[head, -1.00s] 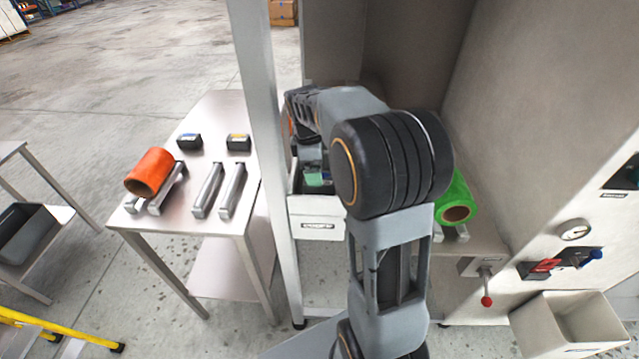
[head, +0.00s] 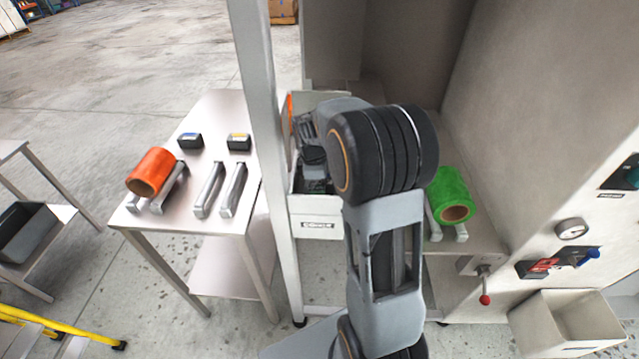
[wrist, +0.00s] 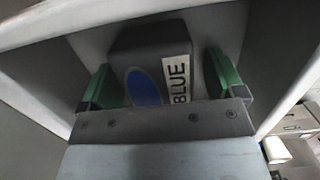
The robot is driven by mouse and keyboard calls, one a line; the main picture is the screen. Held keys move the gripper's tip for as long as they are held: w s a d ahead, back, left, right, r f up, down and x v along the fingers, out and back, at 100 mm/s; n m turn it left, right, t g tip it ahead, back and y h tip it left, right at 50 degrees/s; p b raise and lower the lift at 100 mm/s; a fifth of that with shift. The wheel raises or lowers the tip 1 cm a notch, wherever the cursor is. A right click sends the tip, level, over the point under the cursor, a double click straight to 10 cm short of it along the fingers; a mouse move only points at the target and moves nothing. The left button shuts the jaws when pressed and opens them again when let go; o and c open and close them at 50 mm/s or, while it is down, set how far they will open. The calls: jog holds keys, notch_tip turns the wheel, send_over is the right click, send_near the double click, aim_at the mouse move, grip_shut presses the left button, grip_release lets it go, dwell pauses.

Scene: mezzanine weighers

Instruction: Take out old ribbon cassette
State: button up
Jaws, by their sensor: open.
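The old ribbon cassette (wrist: 150,44) is a black block with a blue oval and a white "BLUE" label in the wrist view. It sits inside a pale open-topped coder box (head: 311,213), whose walls rise around it. My gripper (wrist: 162,82) is open, with one green finger on each side of the cassette. A small gap seems to show on both sides; contact is not clear.
A side table (head: 150,222) at left holds two other black cassettes, one blue-marked (head: 190,141) and one yellow-marked (head: 239,142), plus an orange roll (head: 151,172) and metal cradles. A post (head: 256,100) stands left of the box. A green roll (head: 449,195) lies right of my arm.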

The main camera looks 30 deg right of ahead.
jog(key=shift+f, duration=0.1)
jog(key=c, duration=1)
jog(key=shift+c, duration=0.2)
